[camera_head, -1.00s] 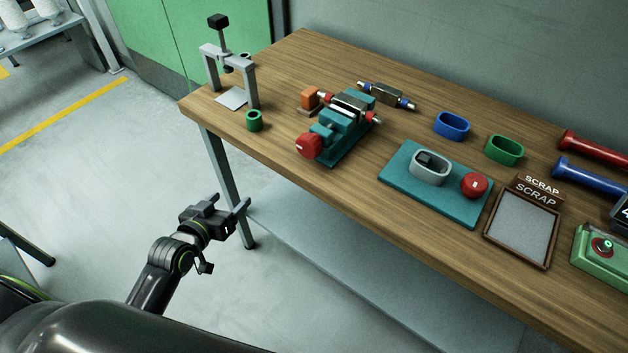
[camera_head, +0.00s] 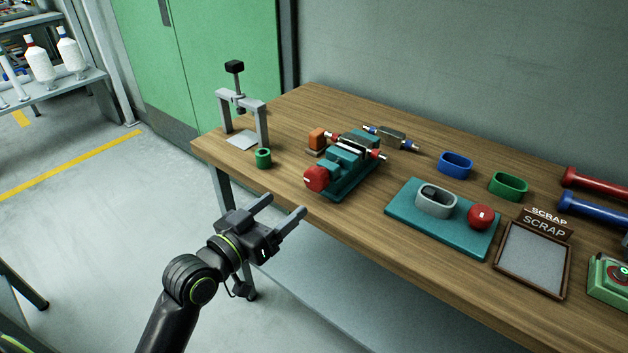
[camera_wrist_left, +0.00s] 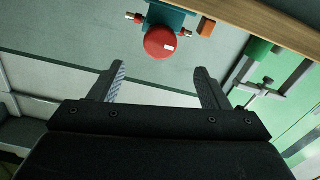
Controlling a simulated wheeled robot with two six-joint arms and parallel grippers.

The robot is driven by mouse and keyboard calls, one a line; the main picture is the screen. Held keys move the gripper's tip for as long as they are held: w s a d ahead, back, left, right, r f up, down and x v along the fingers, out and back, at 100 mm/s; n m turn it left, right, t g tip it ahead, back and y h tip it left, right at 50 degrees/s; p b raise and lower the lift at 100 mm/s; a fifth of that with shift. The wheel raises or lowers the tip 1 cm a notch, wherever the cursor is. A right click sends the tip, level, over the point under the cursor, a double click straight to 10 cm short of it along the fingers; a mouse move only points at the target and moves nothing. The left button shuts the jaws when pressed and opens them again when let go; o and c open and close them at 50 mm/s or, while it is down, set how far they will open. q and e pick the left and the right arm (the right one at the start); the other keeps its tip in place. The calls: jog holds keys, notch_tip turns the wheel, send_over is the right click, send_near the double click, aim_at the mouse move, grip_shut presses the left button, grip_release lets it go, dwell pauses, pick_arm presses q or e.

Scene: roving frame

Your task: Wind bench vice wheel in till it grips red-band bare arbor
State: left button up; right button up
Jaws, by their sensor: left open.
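The teal bench vice (camera_head: 347,172) stands on the wooden bench. Its red wheel (camera_head: 317,178) with a white mark faces the front edge. The red-band arbor (camera_head: 376,154) lies across between the vice jaws, its red-banded ends sticking out on both sides; I cannot tell how tight the jaws are on it. My left gripper (camera_head: 288,205) is open and empty, in front of the bench edge, short of the wheel and apart from it. In the left wrist view the red wheel (camera_wrist_left: 160,42) shows beyond the open fingers (camera_wrist_left: 160,80). My right gripper is not in view.
A blue-band arbor (camera_head: 391,138) lies behind the vice. A teal plate (camera_head: 402,207) with a grey holder and red knob, and a scrap tray (camera_head: 534,262), lie to the right.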

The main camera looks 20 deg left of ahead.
aim_at(312, 183)
pick_arm(q)
jog(key=x, duration=1.1)
jog(key=shift+a+f, duration=0.1)
jog(key=shift+c, duration=0.4)
jog(key=c, duration=0.9)
